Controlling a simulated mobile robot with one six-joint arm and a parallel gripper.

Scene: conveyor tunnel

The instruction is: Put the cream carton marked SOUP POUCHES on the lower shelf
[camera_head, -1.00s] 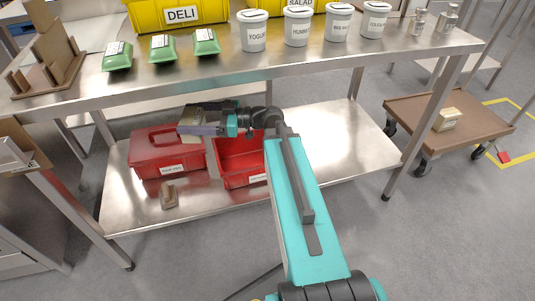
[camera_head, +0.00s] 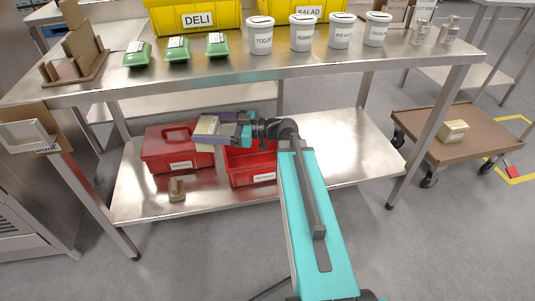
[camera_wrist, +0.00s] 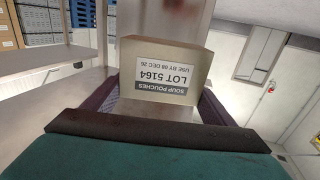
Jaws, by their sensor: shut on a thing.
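The cream carton (camera_head: 206,129) is in my gripper (camera_head: 217,129), over the red lidded box on the lower shelf (camera_head: 350,142) in the head view. In the wrist view the carton (camera_wrist: 165,62) carries an upside-down label reading SOUP POUCHES, LOT 5164. The dark fingers of my gripper (camera_wrist: 160,105) are shut on its two sides. The carton appears held in the air below the upper tabletop; its exact height above the box cannot be told. My arm reaches in from the front and hides part of the shelf.
The closed red box (camera_head: 178,160) and an open red bin (camera_head: 250,178) stand on the shelf. A small brown-grey item (camera_head: 177,190) lies near its front edge. The shelf's right part is bare. The upper steel tabletop (camera_head: 330,62) overhangs; a brown cart (camera_head: 455,150) holds another cream carton (camera_head: 453,131).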

